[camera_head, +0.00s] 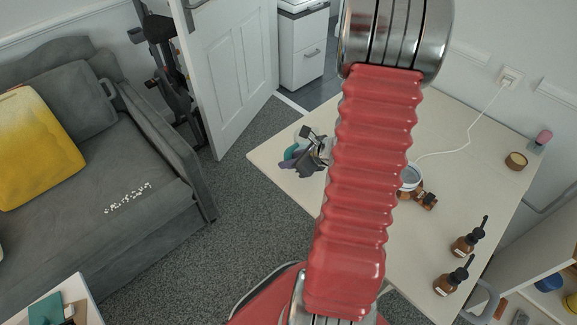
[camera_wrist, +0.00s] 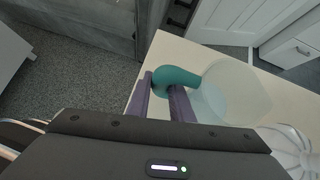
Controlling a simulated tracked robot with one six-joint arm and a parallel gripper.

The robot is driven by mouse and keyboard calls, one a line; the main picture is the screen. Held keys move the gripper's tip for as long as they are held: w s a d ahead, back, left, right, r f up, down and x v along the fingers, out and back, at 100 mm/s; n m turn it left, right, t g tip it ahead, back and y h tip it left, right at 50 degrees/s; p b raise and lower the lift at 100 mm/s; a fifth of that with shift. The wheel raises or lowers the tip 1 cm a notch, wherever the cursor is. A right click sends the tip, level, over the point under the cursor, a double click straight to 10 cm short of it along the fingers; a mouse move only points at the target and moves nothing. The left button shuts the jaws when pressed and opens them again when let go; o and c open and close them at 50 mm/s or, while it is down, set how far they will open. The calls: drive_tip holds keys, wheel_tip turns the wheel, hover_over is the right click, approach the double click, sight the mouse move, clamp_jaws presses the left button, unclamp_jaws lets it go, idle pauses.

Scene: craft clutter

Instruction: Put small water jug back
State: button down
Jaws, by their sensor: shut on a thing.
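The small water jug is clear with a teal handle; its pale see-through body (camera_wrist: 228,88) shows in the wrist view, and its handle (camera_wrist: 176,77) is beside it. My gripper (camera_wrist: 162,82) has purple fingers and is shut on the teal handle. In the head view my gripper (camera_head: 309,158) is at the left end of the pale table, with a bit of teal beside it. The jug's body is faint there, partly hidden by my arm. I cannot tell whether the jug's base touches the table.
The pale table (camera_head: 465,150) carries a clear jar (camera_head: 410,178), small brown items (camera_head: 427,201), two brown dropper bottles (camera_head: 468,238), a round brown pot (camera_head: 516,161) and a white cable. A ribbed clear glass piece (camera_wrist: 287,150) is close at right. A grey sofa (camera_head: 95,170) stands left.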

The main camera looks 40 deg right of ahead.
drive_tip(key=shift+f, duration=1.25)
drive_tip(key=shift+f, duration=0.1)
drive_tip(key=c, duration=1.6)
unclamp_jaws()
drive_tip(key=shift+o, duration=0.2)
drive_tip(key=v, duration=1.2)
